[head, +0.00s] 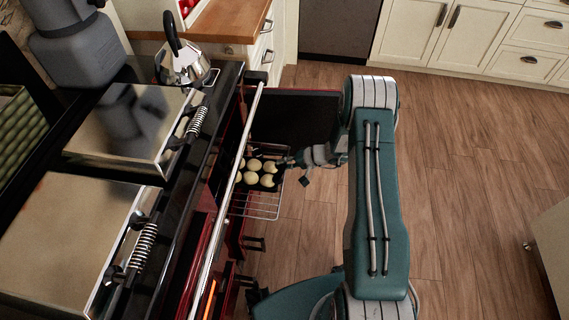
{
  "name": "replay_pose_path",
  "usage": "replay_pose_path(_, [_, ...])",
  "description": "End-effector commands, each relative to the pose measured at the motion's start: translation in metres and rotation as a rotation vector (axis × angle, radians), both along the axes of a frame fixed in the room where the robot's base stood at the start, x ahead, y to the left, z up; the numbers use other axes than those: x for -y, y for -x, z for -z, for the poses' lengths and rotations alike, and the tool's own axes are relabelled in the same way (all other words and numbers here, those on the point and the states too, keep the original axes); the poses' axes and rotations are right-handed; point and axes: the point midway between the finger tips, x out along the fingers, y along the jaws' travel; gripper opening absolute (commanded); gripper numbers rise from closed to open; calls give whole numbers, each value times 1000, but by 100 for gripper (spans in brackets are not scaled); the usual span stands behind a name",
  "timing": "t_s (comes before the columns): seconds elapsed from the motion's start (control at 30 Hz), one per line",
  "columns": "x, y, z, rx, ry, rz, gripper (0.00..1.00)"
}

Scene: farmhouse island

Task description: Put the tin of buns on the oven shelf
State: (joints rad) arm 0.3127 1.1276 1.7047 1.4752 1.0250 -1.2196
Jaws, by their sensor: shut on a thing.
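The dark tin of buns (279,177), holding several pale round buns (254,165), is at the open oven front in the head view. My gripper (287,162) is shut on the tin's right edge, and its fingertips are small and partly hidden. The wire oven shelf (258,208) sticks out of the oven below and nearer than the tin. The tin overlaps the shelf's far part in this view. I cannot tell whether the tin touches the shelf. The tin's left side is partly hidden by the oven's front rail.
The red-edged oven door (295,118) stands open just beyond the tin. A long metal rail (232,185) runs along the range front. Two shiny hob lids (130,125) and a kettle (182,65) are on top. Wooden floor (460,200) is clear at right.

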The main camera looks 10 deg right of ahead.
Motion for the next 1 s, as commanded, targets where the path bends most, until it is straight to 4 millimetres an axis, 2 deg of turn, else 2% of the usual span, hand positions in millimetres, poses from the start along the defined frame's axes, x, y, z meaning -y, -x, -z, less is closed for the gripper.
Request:
replay_pose_path(0.3, [1,2,11,-10,7,3,0])
replay_pose_path(0.63, [1,3,13,-11,6,3,0])
replay_pose_path(0.67, [0,3,13,-12,6,2,44])
replay_pose_path(0.7, [0,3,13,-12,6,2,62])
replay_pose_path(0.73, [0,3,13,-11,5,2,71])
replay_pose_path(0.97, [0,2,11,-7,5,2,71])
replay_pose_path(1.0, [1,2,11,-9,6,2,89])
